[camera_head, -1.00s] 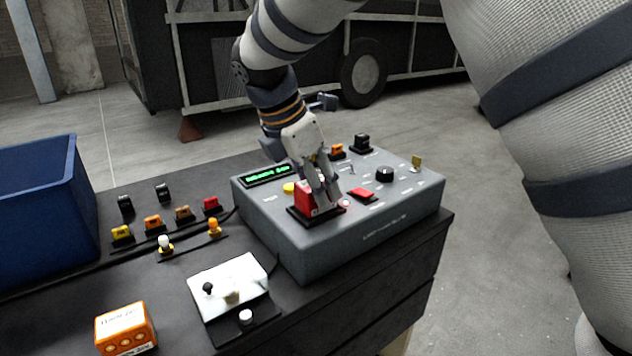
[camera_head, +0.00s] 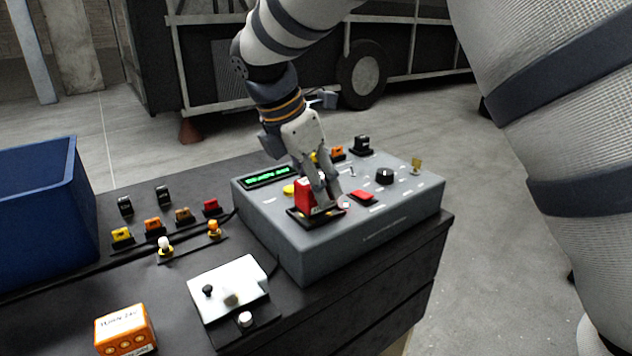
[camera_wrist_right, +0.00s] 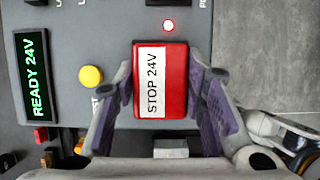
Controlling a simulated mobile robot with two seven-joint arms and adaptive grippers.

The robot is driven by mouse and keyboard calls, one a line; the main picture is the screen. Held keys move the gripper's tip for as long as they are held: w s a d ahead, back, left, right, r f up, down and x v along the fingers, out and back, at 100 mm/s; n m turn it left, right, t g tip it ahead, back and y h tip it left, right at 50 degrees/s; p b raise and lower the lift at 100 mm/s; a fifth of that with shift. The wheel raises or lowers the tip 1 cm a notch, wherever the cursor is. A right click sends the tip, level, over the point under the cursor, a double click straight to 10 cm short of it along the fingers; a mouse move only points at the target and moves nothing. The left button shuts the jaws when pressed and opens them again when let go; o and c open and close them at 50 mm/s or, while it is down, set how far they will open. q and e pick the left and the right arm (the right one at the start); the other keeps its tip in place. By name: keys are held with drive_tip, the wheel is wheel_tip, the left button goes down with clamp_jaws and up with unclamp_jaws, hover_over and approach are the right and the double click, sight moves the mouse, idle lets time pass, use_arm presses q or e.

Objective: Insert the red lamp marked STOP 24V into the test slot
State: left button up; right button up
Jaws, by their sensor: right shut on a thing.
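The red lamp (camera_head: 305,195), a block with a white label reading STOP 24V, is at the black-framed test slot (camera_head: 330,217) on top of the grey tester box. It also shows in the right wrist view (camera_wrist_right: 175,83), label up. My right gripper (camera_head: 322,196) is shut on it, with one finger on each side. The fingers also show in the right wrist view (camera_wrist_right: 163,100). The lamp's lower end is hidden, so I cannot tell how deep it sits. My left gripper is not in view.
The tester's display (camera_wrist_right: 33,78) reads READY 24V. Several small coloured parts, a white panel (camera_head: 228,285), an orange box (camera_head: 125,328) and a blue bin (camera_head: 40,220) are on the dark bench.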

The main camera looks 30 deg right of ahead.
drive_tip(key=shift+f, duration=0.6)
idle(0.5)
drive_tip(key=o, duration=0.9)
drive_tip(key=shift+o, duration=0.2)
drive_tip(key=v, duration=1.1)
